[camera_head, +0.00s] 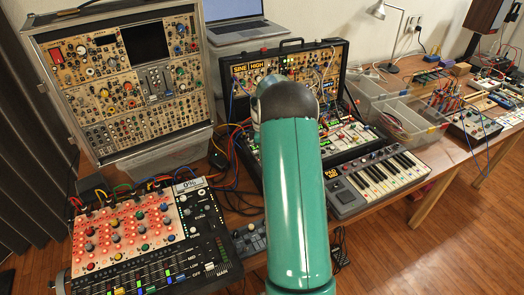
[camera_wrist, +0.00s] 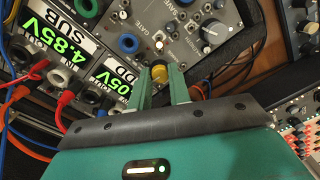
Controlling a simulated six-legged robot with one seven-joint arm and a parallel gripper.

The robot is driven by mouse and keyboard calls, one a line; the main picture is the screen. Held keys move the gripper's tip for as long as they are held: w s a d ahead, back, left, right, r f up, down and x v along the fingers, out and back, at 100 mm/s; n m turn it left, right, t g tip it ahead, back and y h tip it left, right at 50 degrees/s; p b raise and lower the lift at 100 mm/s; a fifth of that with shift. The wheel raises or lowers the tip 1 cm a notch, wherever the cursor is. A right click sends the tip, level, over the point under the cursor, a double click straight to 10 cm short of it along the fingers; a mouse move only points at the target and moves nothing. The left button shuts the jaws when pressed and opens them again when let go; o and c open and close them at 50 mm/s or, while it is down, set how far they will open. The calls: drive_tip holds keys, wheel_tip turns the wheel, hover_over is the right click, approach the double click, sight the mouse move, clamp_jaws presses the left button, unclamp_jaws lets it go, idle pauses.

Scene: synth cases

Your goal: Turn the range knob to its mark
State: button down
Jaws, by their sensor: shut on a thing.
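In the wrist view, my gripper (camera_wrist: 161,84) is shut on a small knob with a yellow cap (camera_wrist: 159,71), one green finger on each side. I take this to be the range knob; I cannot read a label for it. In the head view, my green arm hides the gripper and the knob.
In the head view, a small keyboard (camera_head: 377,180) lies right of my arm and a lit mixer panel (camera_head: 130,235) lies left.

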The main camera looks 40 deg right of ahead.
drive_tip(key=m, duration=0.7)
drive_tip(key=shift+d+r, duration=0.1)
drive_tip(key=shift+r, duration=0.05)
drive_tip(key=m, duration=0.3)
drive_tip(key=shift+s+m, duration=0.1)
drive_tip(key=shift+m, duration=1.5)
drive_tip(key=shift+f, duration=0.2)
drive_tip(key=c, duration=1.3)
unclamp_jaws()
drive_tip(key=shift+r, duration=0.1)
